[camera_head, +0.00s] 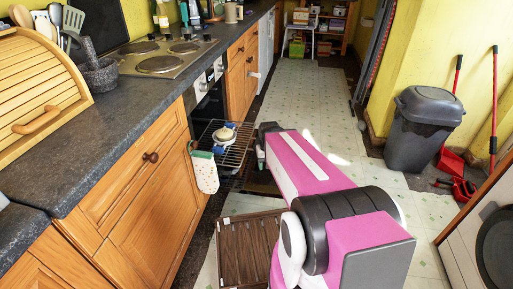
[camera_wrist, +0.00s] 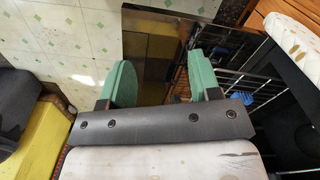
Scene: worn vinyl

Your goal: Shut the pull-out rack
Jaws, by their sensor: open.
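The pull-out rack (camera_head: 236,152) is a dark wire rack standing out from the oven (camera_head: 209,103) under the counter. A small pale round dish (camera_head: 224,133) sits on it. In the wrist view, the rack's wires (camera_wrist: 262,82) run along the right side. My gripper (camera_head: 262,150) is at the rack's outer side, partly hidden by my pink arm. In the wrist view, my gripper (camera_wrist: 165,78) has its two green fingers apart, with nothing seen held between them. I cannot tell whether it touches the rack.
A pale spotted oven mitt (camera_head: 204,172) hangs beside the rack, by the wooden cabinets. A brown shallow tray-like thing (camera_head: 247,252) lies on the floor below my arm. A grey bin (camera_head: 424,125) stands at right. The tiled floor beyond the rack is clear.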

